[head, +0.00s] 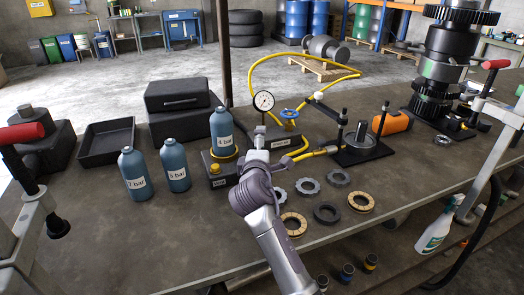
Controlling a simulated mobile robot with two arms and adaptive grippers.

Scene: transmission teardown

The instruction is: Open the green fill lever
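I cannot make out a green lever; it may be hidden behind my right gripper or too small to see. My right gripper (259,139) is over the middle of the bench, in front of a dark block (285,142) with a white label. Its fingers are small and seen from behind, so I cannot tell whether they are open. A pressure gauge (263,101) and a blue handwheel (289,114) stand above the block. A blue "4 bar" bottle (222,132) stands upright in a yellow-ringed dock (222,168) just left of the gripper. My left gripper is not in view.
Blue bottles marked 7 bar (134,172) and 5 bar (174,167) stand to the left. Several rings (327,213) lie in front. A gear stack (445,65) stands at right.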

